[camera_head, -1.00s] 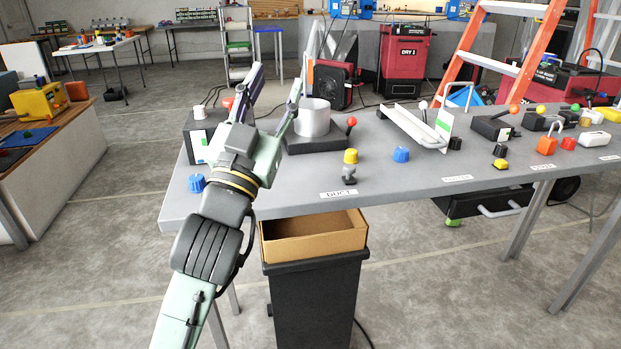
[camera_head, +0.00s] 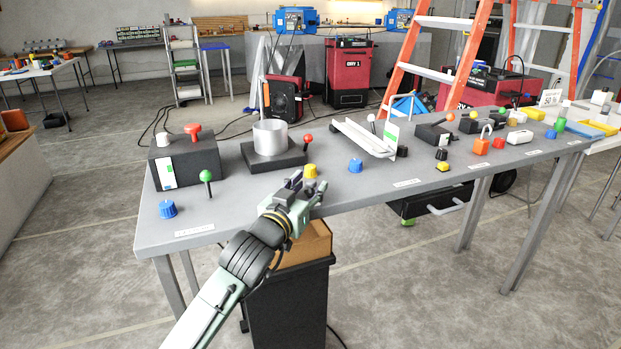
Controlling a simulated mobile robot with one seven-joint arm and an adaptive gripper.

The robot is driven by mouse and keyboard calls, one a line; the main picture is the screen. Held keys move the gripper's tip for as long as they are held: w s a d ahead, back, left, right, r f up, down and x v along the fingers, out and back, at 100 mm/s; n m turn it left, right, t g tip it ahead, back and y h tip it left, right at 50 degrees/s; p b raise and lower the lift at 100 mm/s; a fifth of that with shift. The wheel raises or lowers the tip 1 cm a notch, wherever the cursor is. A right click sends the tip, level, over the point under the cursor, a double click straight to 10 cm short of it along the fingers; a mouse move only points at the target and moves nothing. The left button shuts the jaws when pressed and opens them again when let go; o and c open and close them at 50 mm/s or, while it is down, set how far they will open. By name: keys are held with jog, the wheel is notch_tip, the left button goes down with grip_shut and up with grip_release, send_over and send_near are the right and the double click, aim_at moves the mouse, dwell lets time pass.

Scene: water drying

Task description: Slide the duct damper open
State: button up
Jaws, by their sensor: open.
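The duct unit is a short silver cylinder (camera_head: 270,136) on a flat black base (camera_head: 272,157), standing on the grey table. A small lever with a red ball knob (camera_head: 308,138) sticks up at the base's right side. My gripper (camera_head: 307,185) is open and empty at the table's front edge, nearer the camera than the duct unit and apart from the red knob. Its fingers look foreshortened. The DUCT label seen earlier is hidden behind my gripper.
A dark box with a red handle (camera_head: 193,130) and a green-knobbed lever (camera_head: 207,178) stand to the left. A white channel (camera_head: 362,138) lies farther right.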

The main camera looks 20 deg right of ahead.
jog(key=shift+x, duration=0.9)
grip_shut()
